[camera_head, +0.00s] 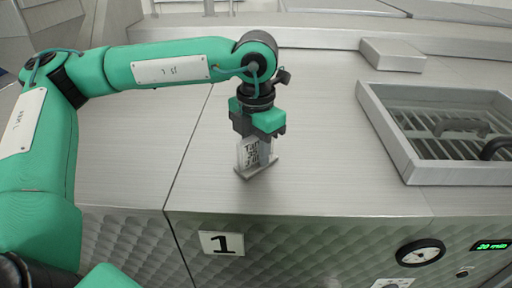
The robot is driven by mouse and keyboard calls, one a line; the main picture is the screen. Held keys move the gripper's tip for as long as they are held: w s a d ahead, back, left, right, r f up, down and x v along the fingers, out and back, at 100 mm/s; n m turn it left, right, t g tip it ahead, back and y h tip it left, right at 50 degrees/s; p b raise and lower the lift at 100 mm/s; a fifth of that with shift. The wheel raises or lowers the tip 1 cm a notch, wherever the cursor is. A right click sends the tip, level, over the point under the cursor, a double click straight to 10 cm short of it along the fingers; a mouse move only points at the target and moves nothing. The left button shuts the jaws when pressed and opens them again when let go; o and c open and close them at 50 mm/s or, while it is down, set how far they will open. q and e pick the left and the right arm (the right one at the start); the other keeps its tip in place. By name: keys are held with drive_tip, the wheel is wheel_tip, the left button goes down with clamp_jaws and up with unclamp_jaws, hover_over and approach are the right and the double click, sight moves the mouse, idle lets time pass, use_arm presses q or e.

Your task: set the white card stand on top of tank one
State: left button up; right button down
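The white card stand (247,154) is upright over the brushed-steel top of tank one (205,165), near its front edge. Dark lettering shows on its card, partly covered by a finger. My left gripper (262,140) points down from above, with its fingers around the upper part of the stand, and looks shut on it. I cannot tell whether the stand's base touches the steel or hangs just above it. A plate with the number 1 (221,243) is on the tank's front, below the stand. My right gripper is not in view.
To the right is an open steel hatch with a raised rim (392,140) and a grating inside. A flat steel block (392,54) lies behind it. A round gauge (420,252) and a green display (492,245) are on the front. The steel around the stand is clear.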

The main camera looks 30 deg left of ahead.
use_arm(q)
wheel_tip(320, 180, up, 11)
drive_tip(key=b, duration=0.4)
drive_tip(key=shift+f+b, duration=0.15)
drive_tip(key=shift+b, duration=0.25)
drive_tip(key=shift+r, duration=0.75)
